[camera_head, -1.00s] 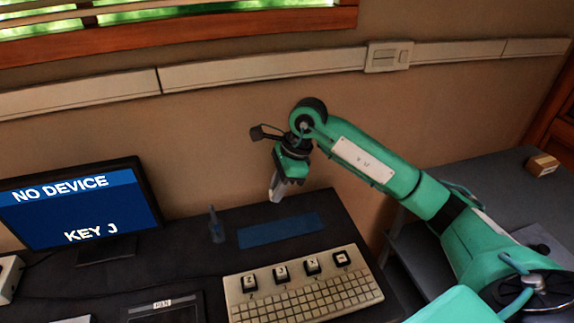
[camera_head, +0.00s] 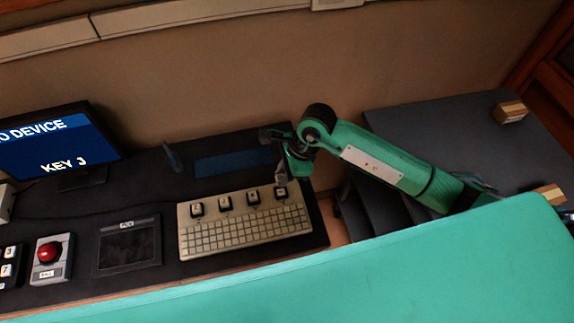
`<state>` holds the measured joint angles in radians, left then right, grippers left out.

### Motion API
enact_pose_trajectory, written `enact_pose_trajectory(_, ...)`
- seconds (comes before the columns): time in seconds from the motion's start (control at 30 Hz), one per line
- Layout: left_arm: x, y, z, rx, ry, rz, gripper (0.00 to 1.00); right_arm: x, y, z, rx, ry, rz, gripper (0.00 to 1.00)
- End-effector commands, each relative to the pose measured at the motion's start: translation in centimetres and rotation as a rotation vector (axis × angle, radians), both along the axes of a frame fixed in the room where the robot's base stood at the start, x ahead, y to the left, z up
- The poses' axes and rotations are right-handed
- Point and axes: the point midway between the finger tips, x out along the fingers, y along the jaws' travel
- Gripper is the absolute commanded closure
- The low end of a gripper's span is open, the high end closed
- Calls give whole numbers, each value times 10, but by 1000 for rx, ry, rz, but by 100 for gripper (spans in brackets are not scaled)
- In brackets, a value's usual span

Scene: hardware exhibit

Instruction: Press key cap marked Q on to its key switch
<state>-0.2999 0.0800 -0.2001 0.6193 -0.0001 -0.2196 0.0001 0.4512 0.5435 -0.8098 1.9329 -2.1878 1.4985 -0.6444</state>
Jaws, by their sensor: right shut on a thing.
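The beige keyboard (camera_head: 245,235) lies on the dark table. My right gripper (camera_head: 281,178) points down just above the rightmost key position (camera_head: 281,191). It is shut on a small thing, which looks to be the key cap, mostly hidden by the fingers. I cannot read a Q on it, nor tell whether it touches the switch. My left gripper is not in view.
A blue mat (camera_head: 233,163) lies behind the keyboard. A monitor (camera_head: 50,145) reads "NO DEVICE" and "KEY J". A dark tray (camera_head: 128,247) and a red button box (camera_head: 50,257) stand to the left.

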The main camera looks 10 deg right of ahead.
Motion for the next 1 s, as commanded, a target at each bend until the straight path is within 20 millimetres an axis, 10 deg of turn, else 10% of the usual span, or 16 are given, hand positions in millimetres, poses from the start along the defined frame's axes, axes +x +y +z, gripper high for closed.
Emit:
enact_pose_trajectory(0.5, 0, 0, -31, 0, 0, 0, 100, 1, -1, -50, -1, -1, -1, 100)
enact_pose_trajectory(1.0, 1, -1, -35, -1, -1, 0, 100, 0, -1, -54, -1, 0, -1, 100)
